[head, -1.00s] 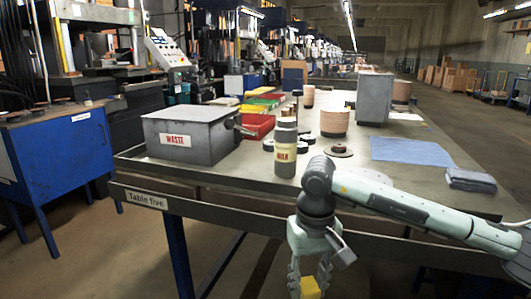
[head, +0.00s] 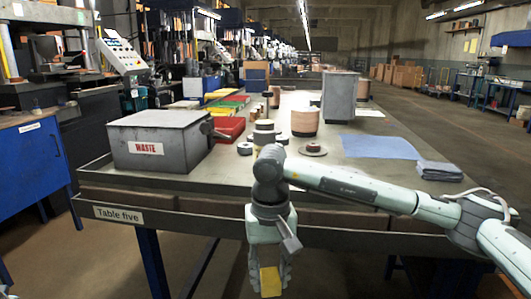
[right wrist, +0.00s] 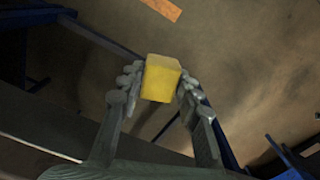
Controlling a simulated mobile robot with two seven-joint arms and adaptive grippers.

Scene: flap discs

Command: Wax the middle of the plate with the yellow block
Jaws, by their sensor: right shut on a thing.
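The yellow block (head: 270,282) is held between the fingers of my right gripper (head: 268,275), low in the head view, in front of the near edge of Table five. In the right wrist view, the fingertips of my right gripper (right wrist: 160,88) are shut on both sides of the yellow block (right wrist: 160,77), with the floor beneath. I cannot make out for certain which thing is the plate. A low round dark disc with a reddish centre (head: 313,149) lies on the table behind my right arm.
Table five (head: 230,178) holds a grey waste box (head: 160,140) at left, red, green and yellow trays (head: 228,128) behind it, stacked discs (head: 305,121) in the middle, a blue cloth (head: 380,147) and a folded cloth (head: 439,171) at right. Bare tabletop shows between them.

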